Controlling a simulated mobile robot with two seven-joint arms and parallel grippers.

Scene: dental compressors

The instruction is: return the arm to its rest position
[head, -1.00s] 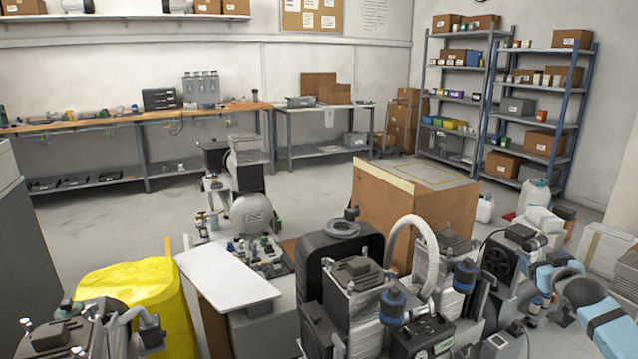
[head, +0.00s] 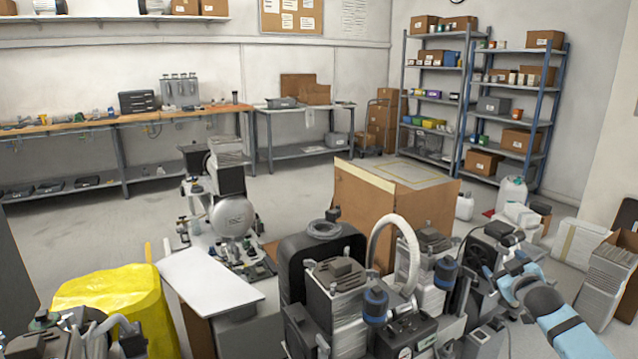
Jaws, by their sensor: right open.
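My right arm, light blue with dark bands, comes in from the lower right corner in the head view. Its right gripper (head: 503,264) is at the upper left end of the arm, by the dark compressor parts at the right of the cluster. It is open; the fingers are small, and I see nothing held between them. I cannot tell whether it touches the parts behind it. My left arm and gripper are not in view.
Compressors (head: 340,275) crowd the front middle. A large cardboard box (head: 365,215) stands behind them. A yellow-covered item (head: 110,300) and a white panel (head: 208,280) are at left. White jugs (head: 511,193) and stacked cartons (head: 612,275) stand at right.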

